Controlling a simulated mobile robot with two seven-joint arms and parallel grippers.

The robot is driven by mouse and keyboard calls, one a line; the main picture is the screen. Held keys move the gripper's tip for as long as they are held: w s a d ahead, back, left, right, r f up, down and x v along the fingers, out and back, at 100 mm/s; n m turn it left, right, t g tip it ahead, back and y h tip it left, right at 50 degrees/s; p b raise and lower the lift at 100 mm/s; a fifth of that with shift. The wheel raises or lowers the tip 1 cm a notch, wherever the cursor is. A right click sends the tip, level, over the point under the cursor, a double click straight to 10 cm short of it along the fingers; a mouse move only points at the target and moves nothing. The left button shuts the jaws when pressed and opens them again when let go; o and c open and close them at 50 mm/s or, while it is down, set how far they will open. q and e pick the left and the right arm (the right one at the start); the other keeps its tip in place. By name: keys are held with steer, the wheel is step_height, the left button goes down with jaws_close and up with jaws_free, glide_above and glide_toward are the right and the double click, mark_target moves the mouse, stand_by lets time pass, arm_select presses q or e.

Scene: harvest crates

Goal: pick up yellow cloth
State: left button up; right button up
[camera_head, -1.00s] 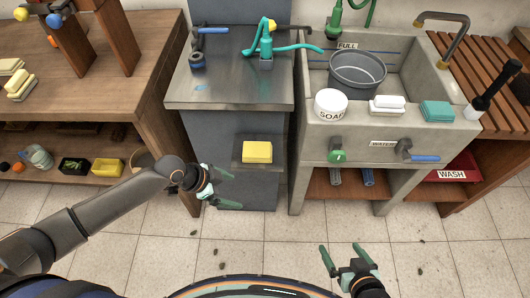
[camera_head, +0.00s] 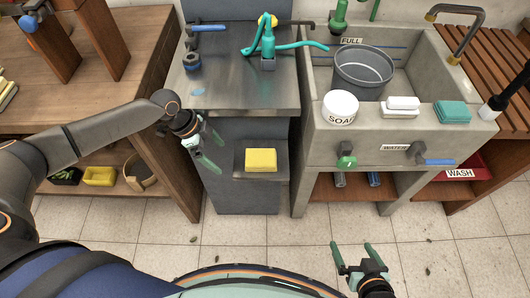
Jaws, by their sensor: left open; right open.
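The yellow cloth (camera_head: 261,160) is a folded rectangular pad. It lies on a small grey shelf (camera_head: 279,174) on the front of the grey cabinet, below the metal worktop. My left gripper (camera_head: 215,149) is open and empty, to the left of the cloth and apart from it, with its green fingers pointing right and down. My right gripper (camera_head: 352,252) is open and empty at the lower right, in front of the sink and well away from the cloth.
The metal worktop (camera_head: 230,97) overhangs the shelf and holds a teal hose tap (camera_head: 268,45). The concrete sink (camera_head: 400,145) stands to the right, with a soap tub (camera_head: 340,107) on its rim. The wooden bench (camera_head: 130,110) stands at left. The tiled floor in front is clear.

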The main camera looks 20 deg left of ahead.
mark_target(260, 158)
arm_select(q)
steer(key=d, duration=0.2)
steer(key=w+d, duration=0.1)
steer(key=d, duration=0.2)
steer(key=shift+w+d+r, duration=0.1)
steer(key=shift+w+d, duration=0.05)
steer(key=shift+d, duration=0.2)
steer(key=d, duration=0.2)
steer(key=w+d, duration=0.1)
steer(key=d, duration=0.1)
steer(key=d+f, duration=0.1)
steer(key=d, duration=0.1)
steer(key=shift+w, duration=0.3)
steer(key=shift+f, duration=0.1)
steer(key=shift+f, duration=0.2)
steer(key=c, duration=1.2)
